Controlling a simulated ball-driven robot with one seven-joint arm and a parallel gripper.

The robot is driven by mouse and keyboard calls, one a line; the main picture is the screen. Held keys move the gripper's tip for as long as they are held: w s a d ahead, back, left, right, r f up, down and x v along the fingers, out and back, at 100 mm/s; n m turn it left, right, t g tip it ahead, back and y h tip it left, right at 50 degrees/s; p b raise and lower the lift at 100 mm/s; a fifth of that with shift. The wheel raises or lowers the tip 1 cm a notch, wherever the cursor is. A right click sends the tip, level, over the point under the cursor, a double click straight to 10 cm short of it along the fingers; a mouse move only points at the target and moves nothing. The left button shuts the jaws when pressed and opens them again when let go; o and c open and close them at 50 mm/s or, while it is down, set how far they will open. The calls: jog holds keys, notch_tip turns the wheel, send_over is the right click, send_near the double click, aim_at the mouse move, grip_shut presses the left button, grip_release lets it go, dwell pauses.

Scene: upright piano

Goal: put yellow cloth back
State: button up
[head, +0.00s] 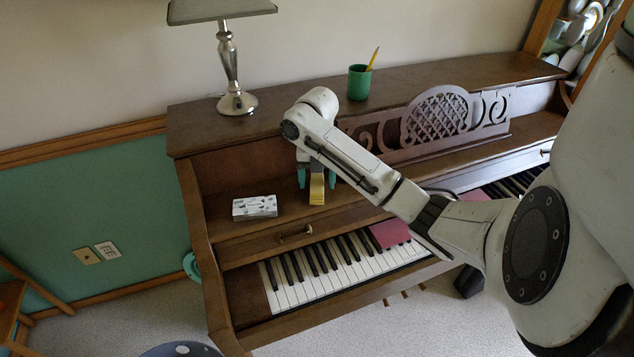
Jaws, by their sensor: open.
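A small yellow piece (317,190), which looks like the yellow cloth, shows on the piano's wooden shelf (350,200) above the keys. My gripper (316,183) points down over it, with its teal fingertips apart on either side of the yellow piece. The gripper is open. My arm link hides the area behind and to the right of it, and I cannot tell whether the fingers touch the yellow piece.
A tissue box (254,207) lies left of my gripper on the shelf. A pink cloth (390,233) lies on the keys. A lamp (236,95) and a green cup (359,83) with a pencil stand on the piano top. The fretwork music stand (437,115) rises behind my arm.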

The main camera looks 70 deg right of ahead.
aim_at(317, 181)
notch_tip(317, 181, up, 11)
jog(key=p, duration=0.3)
jog(key=w+a+f+m+t+y, duration=0.15)
jog(key=w+a+m, duration=0.4)
jog(key=a, duration=0.75)
jog(key=w+a+f+m+t+y, duration=0.1)
jog(key=w+a+f+m+t, duration=0.2)
jog(key=w+a, duration=0.75)
jog(key=s+a+f+m, duration=0.5)
jog(key=s+a+f, duration=0.2)
jog(key=s+a, duration=0.3)
jog(key=s+f+m+g+h, duration=0.1)
jog(key=s+f+m, duration=0.1)
jog(key=s, duration=0.4)
jog(key=s+f+m+g, duration=0.1)
jog(key=s+f+m, duration=0.1)
jog(key=s, duration=0.4)
jog(key=s+d+f+m+g+h, duration=0.1)
jog(key=s+f+m, duration=0.1)
jog(key=s+m, duration=0.2)
jog(key=shift+s+f+h, duration=0.35)
jog(key=shift+s, duration=0.7)
jog(key=shift+m+g, duration=0.25)
jog(key=shift+c, duration=0.3)
